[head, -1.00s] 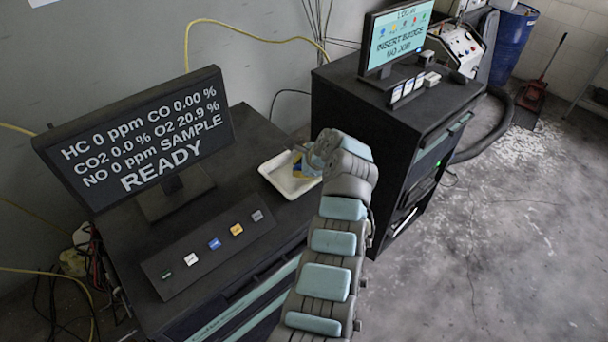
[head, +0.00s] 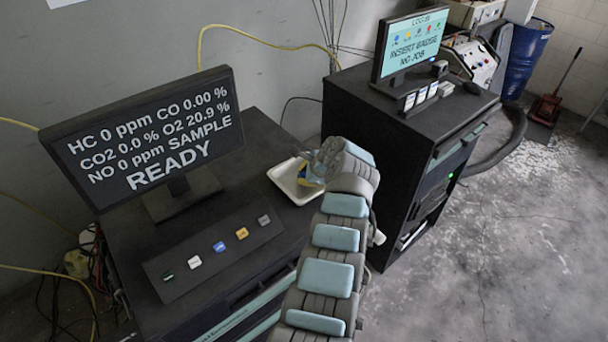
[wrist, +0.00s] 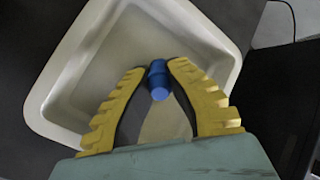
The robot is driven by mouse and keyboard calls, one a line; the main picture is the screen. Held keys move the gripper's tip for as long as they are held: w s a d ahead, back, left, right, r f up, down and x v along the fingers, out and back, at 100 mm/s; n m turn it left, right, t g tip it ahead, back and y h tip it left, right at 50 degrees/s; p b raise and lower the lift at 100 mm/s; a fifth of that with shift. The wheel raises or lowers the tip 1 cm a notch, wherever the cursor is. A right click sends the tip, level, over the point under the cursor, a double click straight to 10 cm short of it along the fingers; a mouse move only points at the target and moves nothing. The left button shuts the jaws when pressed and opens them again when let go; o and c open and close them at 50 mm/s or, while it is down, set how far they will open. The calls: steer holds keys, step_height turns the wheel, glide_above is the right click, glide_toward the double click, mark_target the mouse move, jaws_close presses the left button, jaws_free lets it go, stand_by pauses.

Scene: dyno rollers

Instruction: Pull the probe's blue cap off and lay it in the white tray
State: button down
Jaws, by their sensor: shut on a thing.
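My gripper (wrist: 158,78) is shut on the blue cap (wrist: 159,80), which sits between its yellow fingertips in the wrist view. The cap is held over the white tray (wrist: 55,95); its height above the tray floor is hard to judge. No probe shows on the cap in the wrist view. In the head view the white tray (head: 283,181) lies on the dark cabinet top, and my wrist hides its right part. The cap cannot be made out there.
A monitor reading READY (head: 150,140) stands left of the tray. A sloped panel with several coloured buttons (head: 215,250) lies in front. A second dark cabinet (head: 350,125) with a screen stands to the right, across a gap.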

steer(key=c, duration=1.1)
jaws_free()
steer(key=shift+c, duration=0.2)
steer(key=shift+r, duration=0.1)
steer(key=shift+v, duration=5.95)
steer(key=shift+d, duration=0.1)
